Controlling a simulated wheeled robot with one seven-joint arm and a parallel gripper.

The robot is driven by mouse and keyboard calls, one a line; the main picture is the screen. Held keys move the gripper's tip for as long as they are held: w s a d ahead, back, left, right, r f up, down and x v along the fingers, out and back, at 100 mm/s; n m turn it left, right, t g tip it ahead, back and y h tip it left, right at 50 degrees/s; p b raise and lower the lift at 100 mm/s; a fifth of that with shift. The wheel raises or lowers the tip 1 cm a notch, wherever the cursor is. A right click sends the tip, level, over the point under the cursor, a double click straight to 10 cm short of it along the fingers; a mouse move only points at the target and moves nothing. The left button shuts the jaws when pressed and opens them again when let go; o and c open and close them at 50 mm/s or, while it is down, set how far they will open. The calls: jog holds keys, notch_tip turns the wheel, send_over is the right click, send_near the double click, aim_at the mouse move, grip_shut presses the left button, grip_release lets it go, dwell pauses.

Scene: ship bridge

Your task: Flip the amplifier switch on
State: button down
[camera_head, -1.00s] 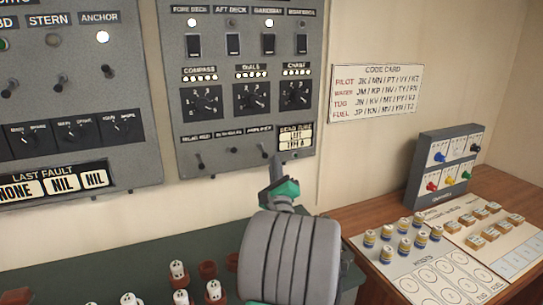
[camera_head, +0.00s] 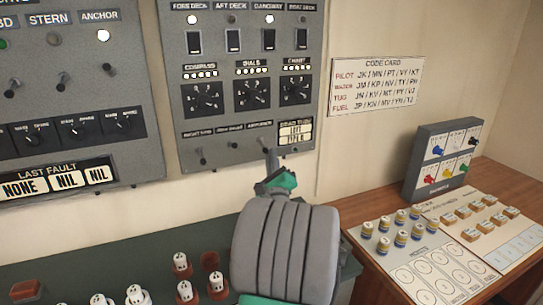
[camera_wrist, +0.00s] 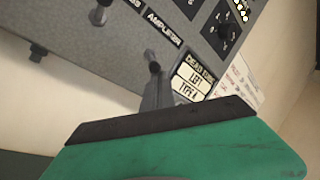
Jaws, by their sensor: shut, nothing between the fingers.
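The amplifier switch is a small toggle lever on the grey wall panel, under the AMPLIFIER label. In the wrist view the lever (camera_wrist: 153,66) has a dark tip and points down toward my fingertips. My gripper (camera_head: 270,157) is shut and empty, with its fingertips just below or at the lever.
Two similar toggles (camera_head: 200,157) (camera_head: 234,146) are to the left. The DEAD TUBE label (camera_head: 296,132) is close on the right. Below are a dark bench with several white tubes (camera_head: 181,262) and a wooden desk with a switch box (camera_head: 440,160).

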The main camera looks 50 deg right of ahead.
jog(key=shift+s+r+p, duration=0.15)
jog(key=shift+r+p, duration=0.25)
jog(key=shift+p, duration=0.65)
jog(key=shift+s+a+r+p, duration=0.15)
jog(key=shift+a+r+p, duration=0.1)
jog(key=shift+r+p, duration=0.8)
jog(key=shift+f, duration=0.2)
notch_tip(320, 180, down, 3)
jog(key=s+d+b, duration=0.2)
jog(key=d+b, duration=0.1)
jog(key=b, duration=0.1)
jog(key=s+a+r, duration=0.3)
jog(key=s+a, duration=0.3)
jog(key=a, duration=0.1)
jog(key=shift+s+a+b, duration=0.2)
jog(key=shift+b, duration=0.25)
